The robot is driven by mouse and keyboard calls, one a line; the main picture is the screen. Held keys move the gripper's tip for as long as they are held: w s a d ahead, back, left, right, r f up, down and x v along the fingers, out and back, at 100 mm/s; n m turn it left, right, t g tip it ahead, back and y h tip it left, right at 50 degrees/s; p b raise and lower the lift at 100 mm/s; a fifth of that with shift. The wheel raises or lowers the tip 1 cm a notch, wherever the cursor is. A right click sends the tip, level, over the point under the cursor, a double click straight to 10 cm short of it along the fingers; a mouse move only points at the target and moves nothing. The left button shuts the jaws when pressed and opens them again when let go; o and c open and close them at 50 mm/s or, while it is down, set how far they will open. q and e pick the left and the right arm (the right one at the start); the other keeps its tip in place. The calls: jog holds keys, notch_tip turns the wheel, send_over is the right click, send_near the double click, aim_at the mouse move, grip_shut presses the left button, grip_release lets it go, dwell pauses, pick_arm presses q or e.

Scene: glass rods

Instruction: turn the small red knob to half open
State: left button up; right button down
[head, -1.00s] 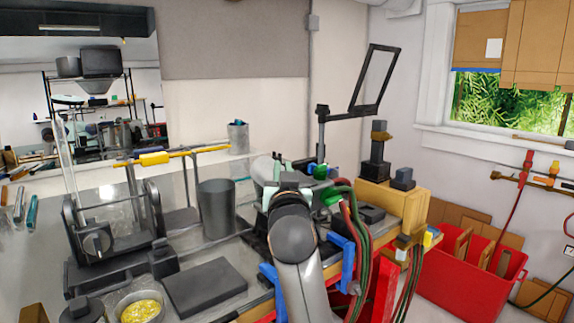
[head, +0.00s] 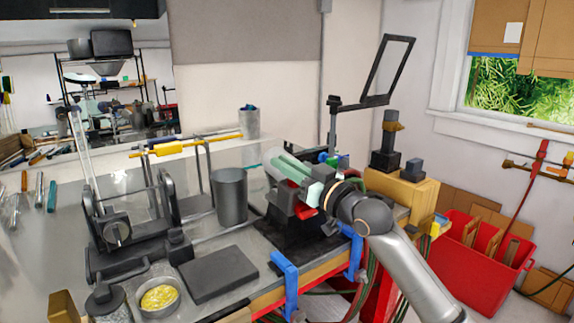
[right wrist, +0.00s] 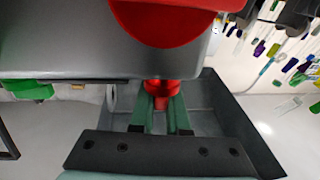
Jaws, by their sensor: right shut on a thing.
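The small red knob (right wrist: 161,90) shows in the right wrist view, below the grey body of the torch (right wrist: 60,45). My right gripper (right wrist: 162,104) is shut on it, with one green finger on each side. A larger red round part (right wrist: 180,18) sits on the torch above it. In the head view my right gripper (head: 312,197) reaches the torch on the bench from the right. The gripper hides the small knob there, and its turn angle cannot be told. My left gripper is not in view.
A grey cup (head: 230,197) and a dark flat block (head: 218,274) stand left of the torch. A black frame on a stand (head: 388,72) rises behind. A red bin (head: 478,255) is at right.

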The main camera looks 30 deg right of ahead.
jog(key=shift+a+n+y, duration=0.1)
jog(key=shift+n+y, duration=0.4)
jog(key=shift+y, duration=0.2)
jog(key=c, duration=0.9)
grip_release()
jog(key=b+v, duration=0.5)
jog(key=v, duration=0.7)
jog(key=shift+s, duration=0.25)
